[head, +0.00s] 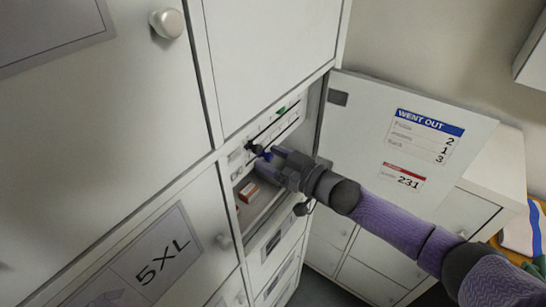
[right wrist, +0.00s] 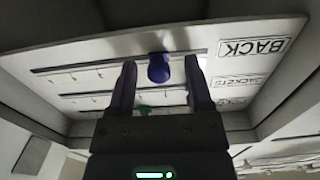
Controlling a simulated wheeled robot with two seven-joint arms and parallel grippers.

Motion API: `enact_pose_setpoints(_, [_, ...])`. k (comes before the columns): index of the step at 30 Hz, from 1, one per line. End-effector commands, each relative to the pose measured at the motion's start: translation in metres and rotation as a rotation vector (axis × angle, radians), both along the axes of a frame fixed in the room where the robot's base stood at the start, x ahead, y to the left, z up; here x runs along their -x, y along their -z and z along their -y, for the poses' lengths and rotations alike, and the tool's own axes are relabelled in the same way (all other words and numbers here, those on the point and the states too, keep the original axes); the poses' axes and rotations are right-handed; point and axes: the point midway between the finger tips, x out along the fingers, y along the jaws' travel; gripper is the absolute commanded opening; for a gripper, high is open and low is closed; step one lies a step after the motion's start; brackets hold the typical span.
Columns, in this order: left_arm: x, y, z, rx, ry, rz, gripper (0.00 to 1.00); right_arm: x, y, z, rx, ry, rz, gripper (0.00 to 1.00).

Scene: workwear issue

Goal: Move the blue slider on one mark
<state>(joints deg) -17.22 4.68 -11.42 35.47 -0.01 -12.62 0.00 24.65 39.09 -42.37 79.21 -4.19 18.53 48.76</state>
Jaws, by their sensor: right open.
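The blue slider (right wrist: 158,68) sits on a slotted white panel (right wrist: 85,72) inside the open locker compartment. In the right wrist view it is between the tips of my right gripper (right wrist: 159,72), with a gap on each side. In the head view the blue slider (head: 266,155) shows as a small patch by the fingertips of my right gripper (head: 271,160), which is open and reaches into the compartment. The marks are too small to read there. My left gripper is not in view.
A green slider (head: 281,110) sits on another slot of the panel. An orange-brown box (head: 248,191) lies in the compartment below. The open door (head: 375,130) with a "WENT OUT" sheet (head: 426,132) stands to the right, behind my arm. Closed white locker doors (head: 100,130) fill the left.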

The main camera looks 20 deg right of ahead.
Motion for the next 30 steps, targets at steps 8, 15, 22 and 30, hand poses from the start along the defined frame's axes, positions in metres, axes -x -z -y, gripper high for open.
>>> enact_pose_setpoints(8, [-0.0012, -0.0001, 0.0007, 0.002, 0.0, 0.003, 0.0, 0.0003, 0.0, 0.0005, 0.001, 0.001, 0.001, 0.25])
enact_pose_setpoints(15, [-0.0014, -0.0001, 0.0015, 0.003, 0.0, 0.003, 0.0, 0.0002, -0.0001, 0.0005, 0.001, 0.001, 0.001, 0.0])
enact_pose_setpoints(22, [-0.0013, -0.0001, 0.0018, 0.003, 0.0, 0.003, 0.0, 0.0003, -0.0001, 0.0006, 0.001, 0.001, 0.001, 0.0])
enact_pose_setpoints(30, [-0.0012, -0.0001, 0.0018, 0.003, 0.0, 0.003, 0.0, 0.0003, -0.0002, 0.0006, 0.001, 0.001, 0.001, 0.0])
